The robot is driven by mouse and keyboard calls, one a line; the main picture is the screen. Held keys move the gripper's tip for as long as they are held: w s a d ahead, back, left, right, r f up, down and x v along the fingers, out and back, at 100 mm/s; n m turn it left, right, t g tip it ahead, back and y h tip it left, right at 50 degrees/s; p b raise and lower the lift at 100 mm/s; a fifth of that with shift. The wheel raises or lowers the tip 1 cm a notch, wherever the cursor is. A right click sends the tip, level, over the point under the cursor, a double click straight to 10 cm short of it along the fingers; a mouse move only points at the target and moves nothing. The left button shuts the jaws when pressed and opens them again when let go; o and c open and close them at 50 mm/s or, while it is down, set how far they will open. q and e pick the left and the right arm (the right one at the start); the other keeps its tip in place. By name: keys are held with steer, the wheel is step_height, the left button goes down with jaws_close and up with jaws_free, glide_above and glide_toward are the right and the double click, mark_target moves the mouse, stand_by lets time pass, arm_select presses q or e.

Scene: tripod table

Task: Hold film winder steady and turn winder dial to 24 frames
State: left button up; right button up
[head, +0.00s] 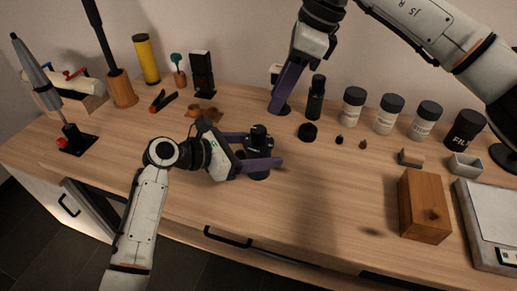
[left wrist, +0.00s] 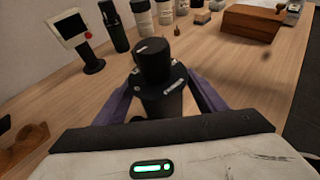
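The film winder (head: 258,172), a black cylinder with a wider collar and a winder dial (head: 259,131) on top, stands upright on the table. In the left wrist view the winder (left wrist: 160,103) is centred, and a pale mark shows on its dial (left wrist: 153,58). My left gripper (head: 262,151) has its purple fingers on either side of the winder; the collar hides whether they press on it. My right gripper (head: 285,92) is above the back of the table, behind the winder and apart from it. Its fingers overlap, so its opening does not show.
Black bottle (head: 316,99) and several white-labelled canisters (head: 352,107) stand along the back. A black cap (head: 308,131) lies right of the winder. A wooden box (head: 424,207) and a scale (head: 488,218) are at the right. The table front of the winder is clear.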

mark_target(259, 128)
arm_select(q)
steer(key=c, duration=1.1)
arm_select(e)
steer(key=o, duration=0.3)
steer(key=shift+o, duration=0.5)
steer(key=shift+w+a+r, duration=0.2)
steer(key=shift+w+a, duration=0.05)
steer(key=shift+a, duration=0.2)
steer(key=shift+a+r+n+h, duration=1.5)
steer(key=shift+a+n+h, duration=0.1)
steer(key=shift+n+h, duration=0.35)
steer(key=shift+g, duration=0.3)
step_height(259, 128, down, 12)
steer(key=shift+w+r, duration=0.1)
steer(key=shift+c, duration=0.2)
steer(key=c, duration=1)
